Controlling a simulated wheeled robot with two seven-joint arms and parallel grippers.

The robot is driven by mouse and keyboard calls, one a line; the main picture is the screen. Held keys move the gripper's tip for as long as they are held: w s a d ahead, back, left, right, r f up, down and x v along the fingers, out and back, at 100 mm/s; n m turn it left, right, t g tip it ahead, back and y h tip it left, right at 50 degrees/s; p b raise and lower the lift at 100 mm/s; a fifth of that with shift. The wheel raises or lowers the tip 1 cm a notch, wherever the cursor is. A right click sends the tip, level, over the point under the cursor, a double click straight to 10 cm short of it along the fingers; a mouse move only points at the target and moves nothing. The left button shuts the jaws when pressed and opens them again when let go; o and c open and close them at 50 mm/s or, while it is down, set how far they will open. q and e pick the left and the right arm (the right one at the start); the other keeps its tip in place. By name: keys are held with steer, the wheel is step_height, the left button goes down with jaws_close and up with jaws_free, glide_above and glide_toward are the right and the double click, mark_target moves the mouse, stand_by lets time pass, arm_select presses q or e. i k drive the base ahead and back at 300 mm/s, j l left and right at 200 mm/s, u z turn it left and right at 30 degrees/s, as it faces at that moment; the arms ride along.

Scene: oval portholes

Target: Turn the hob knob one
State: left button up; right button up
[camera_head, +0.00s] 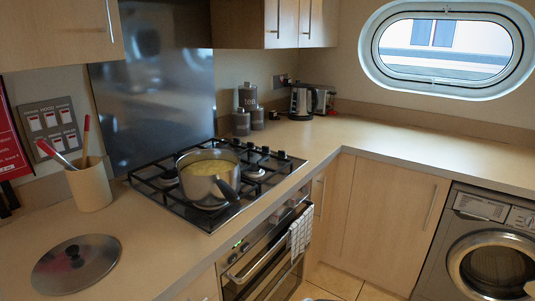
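The gas hob (228,212) is set into the counter, with black pan supports over its burners. Several small black hob knobs (282,155) stand in a row along its far right end. A steel saucepan (208,190) with yellowish contents sits on the near part of the hob. Its dark handle points toward the front edge. I cannot tell which way any knob is turned or whether a burner is lit; the knobs are small here. Neither of my grippers shows in this view.
A pan lid (100,265) lies on the counter at the left, near a utensil pot (90,188). An oven (262,262) with a towel (300,232) is below the hob. A kettle (301,101) and canisters (247,97) stand behind the knobs. The right counter (400,148) is clear.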

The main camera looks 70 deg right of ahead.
mark_target(282, 153)
steer(key=i+z, duration=0.2)
steer(key=z, duration=1.3)
